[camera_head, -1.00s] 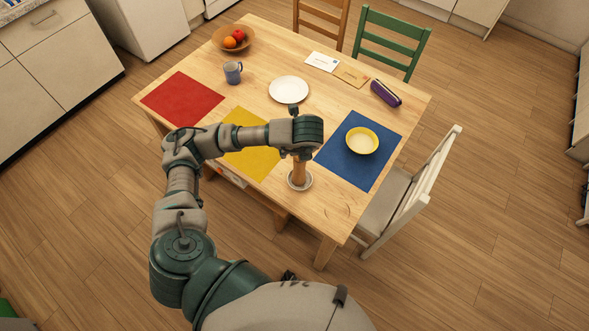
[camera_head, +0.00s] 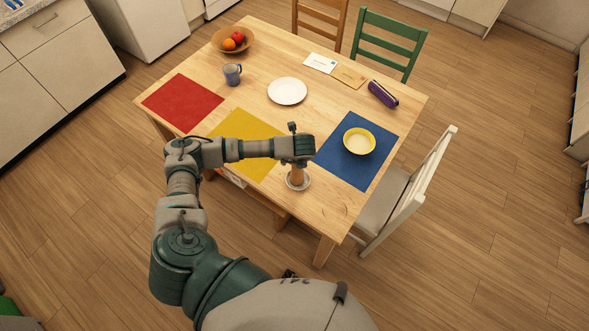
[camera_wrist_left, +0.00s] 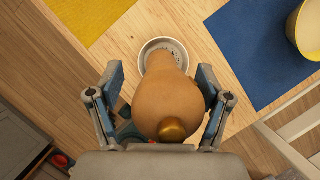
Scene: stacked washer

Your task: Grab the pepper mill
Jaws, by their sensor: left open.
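The wooden pepper mill (camera_head: 297,174) stands upright near the table's front edge, on or in a small round grey dish (camera_head: 304,185). My left gripper (camera_head: 296,164) is above it, pointing down, and hides its upper part in the head view. In the left wrist view, the pepper mill (camera_wrist_left: 172,95) shows its rounded top and a brass knob close to the camera. The open fingers of my left gripper (camera_wrist_left: 160,108) are on either side of the mill's head. A gap shows at the left finger; contact at the right finger is hard to tell. My right gripper is not in view.
A blue mat (camera_head: 352,165) with a yellow-rimmed bowl (camera_head: 359,141) lies right of the gripper. A yellow mat (camera_head: 248,138) lies to the left. A white plate (camera_head: 287,91) is behind, and a white chair (camera_head: 410,195) stands at the table's right side.

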